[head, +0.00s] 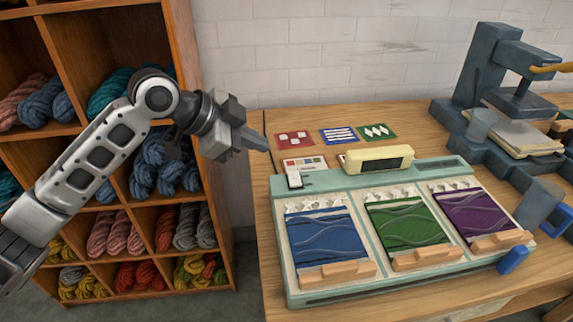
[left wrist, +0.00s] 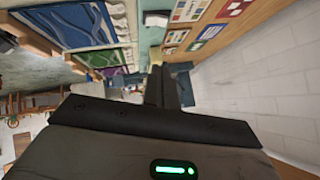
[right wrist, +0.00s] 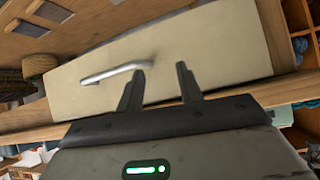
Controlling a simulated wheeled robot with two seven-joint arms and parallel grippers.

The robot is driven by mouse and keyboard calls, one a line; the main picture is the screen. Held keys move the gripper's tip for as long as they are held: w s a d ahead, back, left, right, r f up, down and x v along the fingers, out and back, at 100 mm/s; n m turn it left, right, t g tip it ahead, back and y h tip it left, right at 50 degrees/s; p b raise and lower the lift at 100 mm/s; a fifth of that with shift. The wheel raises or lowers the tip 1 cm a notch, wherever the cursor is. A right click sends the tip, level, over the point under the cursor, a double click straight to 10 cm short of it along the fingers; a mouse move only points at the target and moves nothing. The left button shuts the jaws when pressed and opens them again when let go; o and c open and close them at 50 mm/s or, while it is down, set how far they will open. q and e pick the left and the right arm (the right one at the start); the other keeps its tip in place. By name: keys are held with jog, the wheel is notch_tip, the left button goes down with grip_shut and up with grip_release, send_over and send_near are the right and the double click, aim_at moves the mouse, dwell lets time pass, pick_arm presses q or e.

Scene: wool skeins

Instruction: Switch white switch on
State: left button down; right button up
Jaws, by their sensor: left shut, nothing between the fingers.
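The white switch (head: 294,180) is a small white block at the back left corner of a pale green machine (head: 317,178) holding blue, green and purple panels. It also shows as a white block in the left wrist view (left wrist: 156,20). My left gripper (head: 266,147) is shut and empty, up and to the left of the switch, apart from it. Its closed fingers fill the middle of the left wrist view (left wrist: 158,84). My right gripper (right wrist: 161,72) is open and empty, in front of a beige drawer front with a metal handle (right wrist: 116,72); it is out of the head view.
A cream box (head: 378,158) sits at the machine's back edge. Pattern cards (head: 339,135) lie behind it on the wooden table (head: 278,262). A dark blue press (head: 488,75) stands at the right. A shelf of wool skeins (head: 180,50) stands at the left.

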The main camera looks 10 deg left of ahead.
pick_arm(q)
send_over(298, 172)
jog(key=s+a, duration=0.1)
jog(key=s, duration=0.2)
jog(key=f, duration=0.5)
jog(key=shift+a+f, duration=0.2)
jog(key=shift+f, duration=0.2)
jog(key=shift+w+a+f, duration=0.15)
jog(key=shift+f, duration=0.45)
jog(key=shift+w+a+f, duration=0.15)
jog(key=shift+f, duration=0.45)
jog(key=shift+w+a+f, duration=0.1)
jog(key=shift+w+f, duration=0.1)
jog(key=shift+f, duration=0.45)
pick_arm(e)
jog(key=shift+w+r, duration=0.35)
jog(key=shift+r, duration=0.05)
pick_arm(q)
jog(key=shift+a+p, duration=0.1)
jog(key=shift+p, duration=0.25)
pick_arm(e)
jog(key=shift+d, duration=0.1)
